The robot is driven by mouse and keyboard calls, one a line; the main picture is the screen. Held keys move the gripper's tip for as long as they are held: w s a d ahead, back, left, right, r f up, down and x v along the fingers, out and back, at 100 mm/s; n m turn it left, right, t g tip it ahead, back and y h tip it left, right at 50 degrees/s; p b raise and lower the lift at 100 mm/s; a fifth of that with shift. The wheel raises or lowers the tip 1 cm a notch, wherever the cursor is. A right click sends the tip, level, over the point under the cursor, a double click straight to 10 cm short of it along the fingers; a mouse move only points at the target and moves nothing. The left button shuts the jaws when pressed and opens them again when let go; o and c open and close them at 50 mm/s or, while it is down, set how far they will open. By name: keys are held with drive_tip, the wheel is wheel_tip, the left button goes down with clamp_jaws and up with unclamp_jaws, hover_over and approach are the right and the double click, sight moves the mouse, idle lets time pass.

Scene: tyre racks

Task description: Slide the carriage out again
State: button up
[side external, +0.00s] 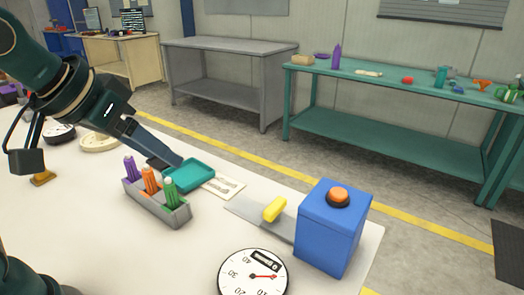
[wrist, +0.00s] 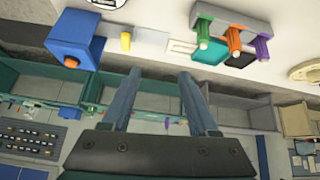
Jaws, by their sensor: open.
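A yellow handle (side external: 275,209) stands on a flat grey strip (side external: 247,210) that runs up to a blue box (side external: 325,238) with an orange button (side external: 339,195) on top. I take the handle as the carriage's grip; the carriage itself is not clearly distinguishable. The handle also shows in the wrist view (wrist: 126,41), between the blue box (wrist: 74,45) and the bare strip (wrist: 151,42). My gripper (side external: 168,160) is above the table, left of the handle and apart from it. In the wrist view its two fingers (wrist: 160,74) are spread with nothing between them.
A grey holder (side external: 170,217) with purple, orange and green pegs stands near my gripper. Beside it are a teal tray (side external: 189,175) and a marked white card (side external: 224,187). A round dial (side external: 253,274) lies at the front. Benches stand beyond the table.

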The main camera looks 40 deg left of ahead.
drive_tip(key=w+d, duration=0.2)
drive_tip(key=w, duration=0.6)
drive_tip(key=g, duration=0.2)
hover_over(274, 205)
drive_tip(key=s+a, duration=0.2)
wheel_tip(274, 205, down, 8)
drive_tip(key=shift+m+g, duration=0.4)
drive_tip(key=shift+m, duration=0.3)
drive_tip(key=f, duration=0.2)
drive_tip(key=d+f, duration=0.2)
drive_tip(key=f, duration=0.1)
drive_tip(key=shift+f, duration=0.35)
drive_tip(key=shift+x, duration=2.2)
drive_tip(key=shift+d, duration=0.1)
clamp_jaws()
